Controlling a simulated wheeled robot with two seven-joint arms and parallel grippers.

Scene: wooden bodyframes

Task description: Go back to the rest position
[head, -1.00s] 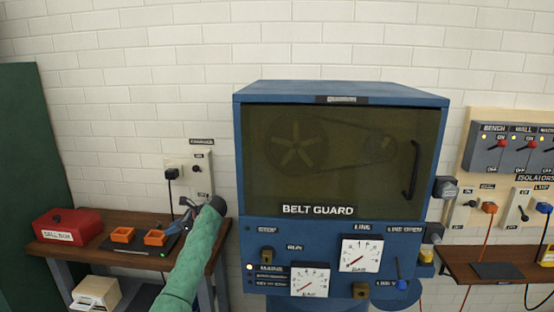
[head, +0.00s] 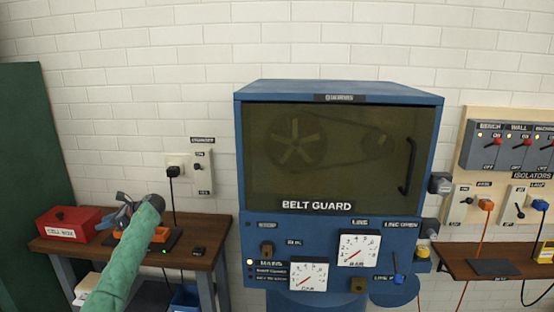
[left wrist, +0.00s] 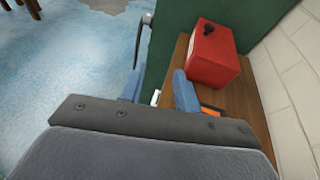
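My left gripper (head: 122,208) is over the left bench, just right of the red cell box (head: 70,224), with its green-sleeved arm coming up from below. My right gripper is in neither view.
The wooden bench (head: 205,258) carries an orange charger holder (head: 160,234), partly hidden by my arm. The blue belt guard machine (head: 340,150) stands to the right. A dark green panel (head: 25,170) stands at the left. A wall board with isolators (head: 510,150) is far right.

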